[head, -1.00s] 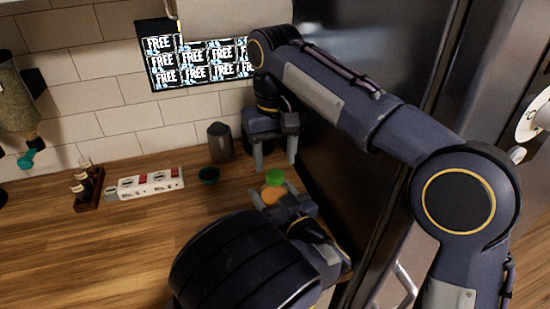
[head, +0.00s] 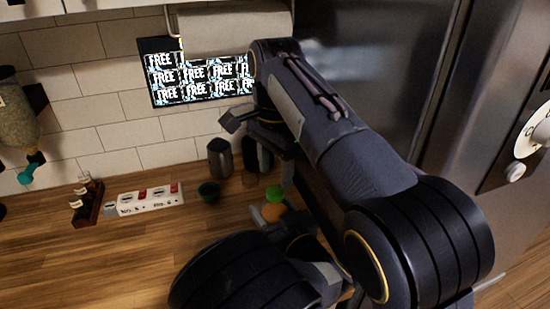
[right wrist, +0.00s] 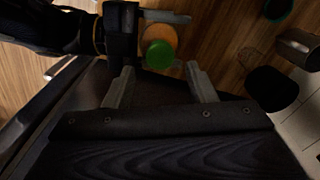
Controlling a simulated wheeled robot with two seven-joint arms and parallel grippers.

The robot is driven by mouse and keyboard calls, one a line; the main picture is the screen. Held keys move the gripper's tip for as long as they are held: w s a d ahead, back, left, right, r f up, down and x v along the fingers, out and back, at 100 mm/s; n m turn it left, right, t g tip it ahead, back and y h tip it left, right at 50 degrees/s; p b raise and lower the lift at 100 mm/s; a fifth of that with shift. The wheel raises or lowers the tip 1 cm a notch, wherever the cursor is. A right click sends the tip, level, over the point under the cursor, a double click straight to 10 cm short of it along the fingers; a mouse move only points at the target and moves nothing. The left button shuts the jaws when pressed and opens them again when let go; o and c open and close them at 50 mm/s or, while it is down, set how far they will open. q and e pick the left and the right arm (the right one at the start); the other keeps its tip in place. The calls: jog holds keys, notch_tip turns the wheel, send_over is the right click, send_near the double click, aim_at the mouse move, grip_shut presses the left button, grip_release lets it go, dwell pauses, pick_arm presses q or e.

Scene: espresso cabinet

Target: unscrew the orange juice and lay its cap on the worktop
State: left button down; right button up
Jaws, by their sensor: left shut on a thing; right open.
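The orange juice bottle (head: 272,212) stands near the fridge side of the worktop, its green cap (head: 274,193) at its top. My left gripper (head: 264,214) is shut on the bottle below the cap. In the right wrist view, the green cap (right wrist: 160,55) covers part of the orange bottle (right wrist: 158,33), with my left gripper beside it. My right gripper (right wrist: 162,85) is open and empty, the cap lying just beyond the gap between its fingers. In the head view, the right gripper is above and behind the bottle, partly hidden by its arm.
The wooden worktop (head: 120,250) is clear at the left front. A white labelled box (head: 150,199) and a small bottle rack (head: 87,203) are further left. The fridge (head: 400,60) is close at right.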

aim_at(275, 190)
notch_tip(275, 190, down, 6)
jog(key=shift+r, duration=0.15)
jog(key=shift+c, duration=0.3)
jog(key=c, duration=0.9)
jog(key=n, duration=1.2)
jog(key=shift+r, duration=0.1)
jog(key=n, duration=0.5)
jog(key=shift+n, duration=0.3)
jog(key=n, duration=0.4)
